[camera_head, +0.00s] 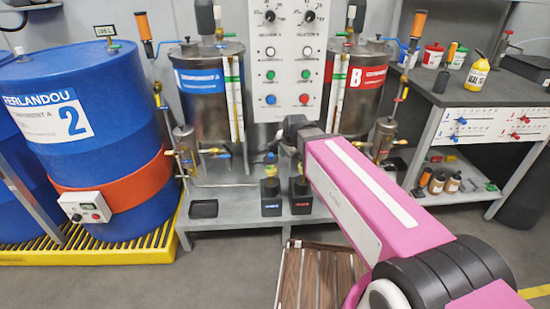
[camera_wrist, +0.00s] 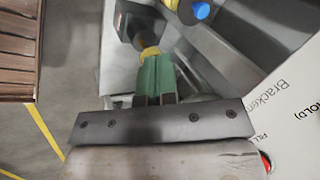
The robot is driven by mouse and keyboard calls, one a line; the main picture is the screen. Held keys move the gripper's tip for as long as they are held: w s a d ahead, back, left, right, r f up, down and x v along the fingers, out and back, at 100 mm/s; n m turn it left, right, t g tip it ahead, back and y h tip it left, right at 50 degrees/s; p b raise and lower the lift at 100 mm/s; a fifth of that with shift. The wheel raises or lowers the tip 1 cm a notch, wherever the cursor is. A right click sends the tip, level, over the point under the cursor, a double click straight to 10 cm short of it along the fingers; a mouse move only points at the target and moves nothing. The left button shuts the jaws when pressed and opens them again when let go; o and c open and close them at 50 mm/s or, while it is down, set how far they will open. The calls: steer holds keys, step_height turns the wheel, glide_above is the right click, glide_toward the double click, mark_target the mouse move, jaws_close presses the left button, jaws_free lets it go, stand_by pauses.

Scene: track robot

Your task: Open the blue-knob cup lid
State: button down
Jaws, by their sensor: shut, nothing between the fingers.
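The blue knob (camera_wrist: 202,10) shows at the top edge of the wrist view, with yellow beneath it. In the head view the blue-labelled black cup (camera_head: 271,190) stands on the low grey shelf, with a blue and yellow top. My gripper (camera_wrist: 156,62) is shut and empty, its two green fingertips side by side. In the wrist view the knob lies beyond and to the right of the fingertips, apart from them. A yellow part (camera_wrist: 149,51) shows just past the tips; I cannot tell whether they touch it. My fingers are not distinct in the head view.
A red-labelled black cup (camera_head: 300,195) stands close beside the blue-labelled one. A control panel (camera_head: 291,60) and two steel tanks rise behind. A blue drum (camera_head: 85,150) stands left, a slatted wooden surface (camera_head: 318,275) in front, and a grey workbench (camera_head: 490,115) right.

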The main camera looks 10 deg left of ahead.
mark_target(273, 161)
steer(key=w+a+f, duration=0.1)
steer(key=w+f, duration=0.1)
steer(key=w+a+f, duration=0.2)
steer(key=f, duration=0.1)
steer(key=w+a+f, duration=0.1)
steer(key=w+f, duration=0.1)
steer(key=f, duration=0.1)
steer(key=shift+w+a+f, duration=0.15)
steer(key=shift+a, duration=0.2)
steer(key=shift+w+a, duration=0.2)
steer(key=shift+w, duration=0.05)
steer(key=shift+w+r+g, duration=0.15)
steer(key=shift+r+g, duration=0.15)
steer(key=shift+r, duration=0.05)
